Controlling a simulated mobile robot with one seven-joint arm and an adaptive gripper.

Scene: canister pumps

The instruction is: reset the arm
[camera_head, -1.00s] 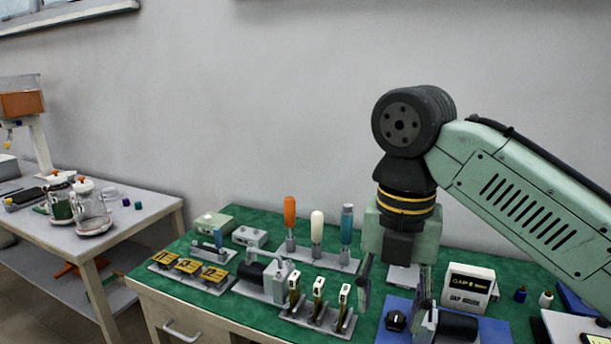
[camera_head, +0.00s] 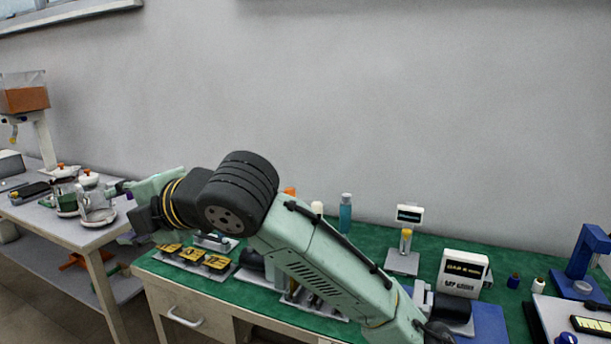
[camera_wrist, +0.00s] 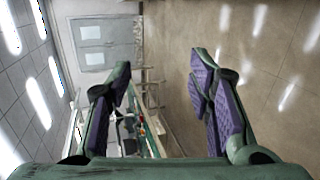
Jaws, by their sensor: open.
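My gripper (camera_wrist: 160,66) is open and empty in the wrist view, its two purple-padded fingers spread wide with floor and a far door between them. In the head view my arm reaches left across the green bench, and my gripper (camera_head: 122,188) points left, in line with the glass canisters on the side table. Whether it touches the nearer canister (camera_head: 97,205) cannot be told. My forearm hides part of the bench, including most of the orange and white bottles.
The green bench (camera_head: 408,285) holds yellow-marked blocks (camera_head: 192,257), a teal bottle (camera_head: 346,214), a small display stand (camera_head: 408,240), a white gauge box (camera_head: 463,273) and a blue stand (camera_head: 588,262). The side table (camera_head: 40,220) is at left. The wall side above is clear.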

